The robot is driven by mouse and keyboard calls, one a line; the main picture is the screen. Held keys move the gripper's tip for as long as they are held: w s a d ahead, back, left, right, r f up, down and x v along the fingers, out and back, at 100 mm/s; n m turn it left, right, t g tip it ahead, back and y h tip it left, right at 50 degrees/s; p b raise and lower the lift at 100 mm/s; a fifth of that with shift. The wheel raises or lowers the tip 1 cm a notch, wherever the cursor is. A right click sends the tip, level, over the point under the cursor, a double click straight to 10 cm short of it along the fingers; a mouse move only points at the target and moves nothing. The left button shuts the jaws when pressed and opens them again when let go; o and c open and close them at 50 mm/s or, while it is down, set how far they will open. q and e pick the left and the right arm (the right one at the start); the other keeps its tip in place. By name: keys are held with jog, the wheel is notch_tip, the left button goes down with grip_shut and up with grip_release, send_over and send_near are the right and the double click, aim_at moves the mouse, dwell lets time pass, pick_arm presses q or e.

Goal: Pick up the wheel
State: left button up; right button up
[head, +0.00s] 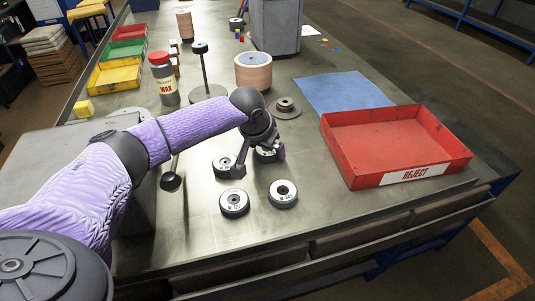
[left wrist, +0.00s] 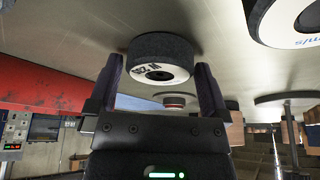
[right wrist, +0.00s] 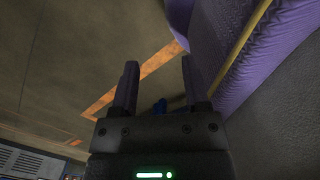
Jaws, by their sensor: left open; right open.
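Several black-rimmed wheels with white labelled faces lie flat on the bench. Two front wheels (head: 234,203) (head: 283,194) show fully; a left rear wheel (head: 225,167) and a wheel by the fingers (head: 267,157) are partly hidden by my left gripper (head: 261,160). My left gripper is open and low over the bench. In the left wrist view, one wheel (left wrist: 160,73) appears between and beyond the open fingertips; whether they touch it I cannot tell. Another wheel (left wrist: 285,22) is cut off at upper right. My right gripper (right wrist: 157,75) is open and empty, with floor beyond it.
A red REJECT tray (head: 405,180) and a blue mat (head: 343,92) lie to the right. A ringed drum (head: 253,72), a rod on a round base (head: 206,72), a WAX bottle (head: 164,80) and a dark stepped disc (head: 285,108) stand behind. The bench's front strip is clear.

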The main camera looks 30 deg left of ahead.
pick_arm(q)
jog(key=c, duration=1.1)
notch_tip(320, 180, up, 9)
jog(key=p, duration=0.4)
jog(key=shift+r, duration=0.55)
pick_arm(e)
jog(key=shift+t, duration=0.4)
jog(key=w+a+r, duration=0.1)
jog(key=a+r, duration=0.1)
jog(key=w+r, duration=0.1)
jog(key=r, duration=0.1)
jog(key=shift+w+a, duration=0.35)
jog(key=shift+a, duration=0.05)
pick_arm(q)
jog(key=o, duration=0.7)
jog(key=c, duration=0.6)
pick_arm(e)
jog(key=shift+s+d, duration=0.1)
jog(key=shift+d, duration=0.25)
